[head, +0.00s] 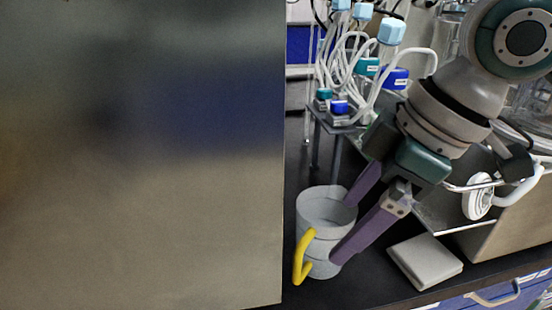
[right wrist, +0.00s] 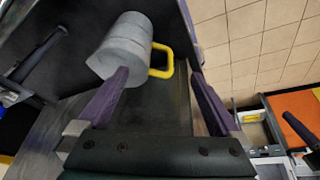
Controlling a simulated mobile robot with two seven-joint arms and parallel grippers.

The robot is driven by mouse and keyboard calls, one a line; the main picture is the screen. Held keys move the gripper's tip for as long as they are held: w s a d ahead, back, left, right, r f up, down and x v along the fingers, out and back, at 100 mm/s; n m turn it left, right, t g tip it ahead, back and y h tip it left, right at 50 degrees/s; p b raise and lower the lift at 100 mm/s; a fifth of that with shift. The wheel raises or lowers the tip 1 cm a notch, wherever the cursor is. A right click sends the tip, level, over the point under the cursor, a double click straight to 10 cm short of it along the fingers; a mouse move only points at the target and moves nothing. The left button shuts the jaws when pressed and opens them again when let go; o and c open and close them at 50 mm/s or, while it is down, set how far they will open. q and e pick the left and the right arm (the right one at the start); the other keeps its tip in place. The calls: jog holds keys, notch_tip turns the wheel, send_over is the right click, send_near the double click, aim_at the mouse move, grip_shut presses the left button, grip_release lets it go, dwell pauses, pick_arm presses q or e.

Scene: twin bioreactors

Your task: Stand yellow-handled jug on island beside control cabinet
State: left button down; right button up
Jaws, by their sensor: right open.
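The pale grey jug (head: 321,207) with a yellow handle (head: 301,262) stands upright on the black island top (head: 345,292). It is close to the right edge of a big flat metal face (head: 140,160), which looks like the control cabinet. My right gripper (head: 342,232) is open at the jug's right side; one purple finger overlaps the jug's front. In the right wrist view the yellow handle (right wrist: 161,70) lies between the open fingertips (right wrist: 160,75), and the left finger overlaps the grey jug body (right wrist: 120,52). I cannot tell whether they touch.
A white flat block (head: 425,262) lies right of the jug. Behind stand bottles with blue caps (head: 391,32) and white tubing on a small stand. Blue drawers (head: 500,293) are under the island's front edge. Little clear top shows between jug and metal face.

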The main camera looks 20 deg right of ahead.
jog(key=s+a+f+m, duration=0.2)
jog(key=s+a+f, duration=0.2)
jog(key=s+a, duration=0.3)
jog(key=s+d+f+m+h, duration=0.1)
jog(key=s+d+m+h, duration=0.1)
jog(key=s+d+m, duration=0.3)
jog(key=s, duration=0.3)
jog(key=shift+h, duration=0.3)
notch_tip(320, 180, up, 44)
jog(key=p, duration=4.4)
jog(key=shift+r, duration=0.25)
jog(key=shift+a, duration=0.1)
